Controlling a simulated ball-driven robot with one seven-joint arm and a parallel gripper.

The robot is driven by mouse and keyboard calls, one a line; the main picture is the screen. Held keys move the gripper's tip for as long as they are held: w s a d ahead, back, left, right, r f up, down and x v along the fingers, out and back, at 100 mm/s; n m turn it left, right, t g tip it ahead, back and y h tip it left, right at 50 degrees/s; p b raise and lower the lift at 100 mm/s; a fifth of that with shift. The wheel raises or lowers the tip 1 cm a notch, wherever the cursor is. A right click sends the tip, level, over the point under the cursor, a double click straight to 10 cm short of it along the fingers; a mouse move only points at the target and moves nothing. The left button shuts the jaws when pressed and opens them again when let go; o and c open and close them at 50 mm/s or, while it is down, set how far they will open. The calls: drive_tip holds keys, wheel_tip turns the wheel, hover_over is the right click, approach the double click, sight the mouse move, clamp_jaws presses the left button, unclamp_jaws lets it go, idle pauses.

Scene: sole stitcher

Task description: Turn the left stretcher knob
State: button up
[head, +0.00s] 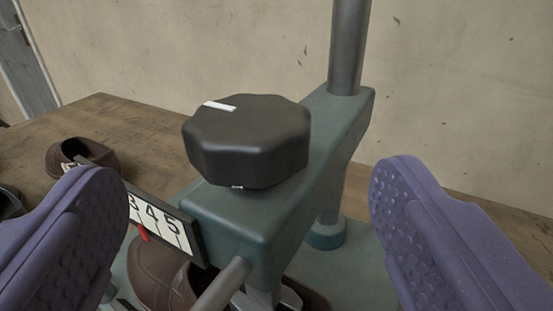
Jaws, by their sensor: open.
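The stretcher knob (247,142) is black and many-sided, with a white mark on its top at the far left edge. It sits on top of a green machine arm (262,212). My gripper (240,228) is open, with one purple ridged finger at the left and one at the right of the picture. The knob lies between and beyond the fingers, and neither finger appears to touch it. A white number scale (160,222) with a red pointer is fixed to the left side of the green arm.
A metal post (347,50) rises behind the knob. A brown shoe (150,270) is under the arm, and another brown shoe (103,162) lies on the wooden table (115,112) at left. A beige wall (440,80) stands behind; the air above the knob is clear.

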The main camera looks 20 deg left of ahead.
sight(250, 99)
drive_tip(key=shift+w+a+f, duration=0.15)
drive_tip(key=shift+w+f, duration=0.05)
drive_tip(key=shift+w, duration=0.25)
drive_tip(key=b+x, duration=0.1)
drive_tip(key=x, duration=0.5)
drive_tip(key=shift+w+a+r, duration=0.15)
drive_tip(key=shift+w+a, duration=0.15)
drive_tip(key=shift+c, duration=0.2)
drive_tip(key=c, duration=0.9)
drive_tip(key=shift+n+y, duration=0.3)
